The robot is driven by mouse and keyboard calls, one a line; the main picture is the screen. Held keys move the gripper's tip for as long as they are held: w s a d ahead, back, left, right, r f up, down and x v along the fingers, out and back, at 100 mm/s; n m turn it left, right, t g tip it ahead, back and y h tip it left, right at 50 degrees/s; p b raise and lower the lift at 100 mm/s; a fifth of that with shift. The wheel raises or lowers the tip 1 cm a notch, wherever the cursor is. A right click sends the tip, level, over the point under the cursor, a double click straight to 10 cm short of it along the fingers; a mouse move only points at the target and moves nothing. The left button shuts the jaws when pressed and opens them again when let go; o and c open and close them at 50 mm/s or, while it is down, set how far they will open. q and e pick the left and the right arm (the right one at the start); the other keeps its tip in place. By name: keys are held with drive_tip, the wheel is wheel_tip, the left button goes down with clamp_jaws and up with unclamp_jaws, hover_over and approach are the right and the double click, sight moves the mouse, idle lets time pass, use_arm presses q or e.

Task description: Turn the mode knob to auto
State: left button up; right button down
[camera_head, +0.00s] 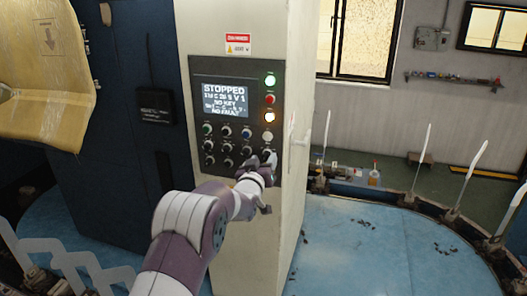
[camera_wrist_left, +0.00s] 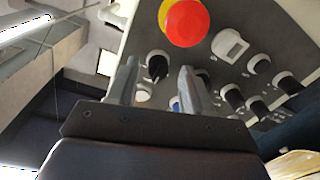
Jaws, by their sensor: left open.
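The control panel (camera_head: 199,100) is on the front of a pale cabinet. My left gripper (camera_head: 268,160) is at the panel's lower right corner. In the left wrist view its two fingers are open, with a black knob (camera_wrist_left: 157,66) showing between them. I cannot tell whether they touch it. The knob labels are too small to read, so I cannot confirm which is the mode knob. My right gripper is not in view.
A red push button (camera_wrist_left: 187,22) on a yellow base is close beyond the fingers in the left wrist view. More black knobs (camera_wrist_left: 233,97) lie to the right. Blue floor (camera_head: 350,240) lies right of the cabinet.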

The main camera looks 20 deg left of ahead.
use_arm(q)
drive_tip(key=shift+d+r, duration=0.1)
drive_tip(key=shift+w, duration=0.15)
clamp_jaws()
drive_tip(key=shift+f+b, duration=0.25)
drive_tip(key=shift+b, duration=0.35)
drive_tip(key=m+b, duration=0.3)
drive_tip(key=b, duration=0.3)
drive_tip(key=m+b, duration=0.3)
drive_tip(key=b, duration=0.3)
drive_tip(key=shift+f+m, duration=0.2)
drive_tip(key=shift+m, duration=0.2)
drive_tip(key=shift+r+m+b, duration=0.3)
drive_tip(key=shift+m+b, duration=1)
drive_tip(key=shift+b, duration=0.1)
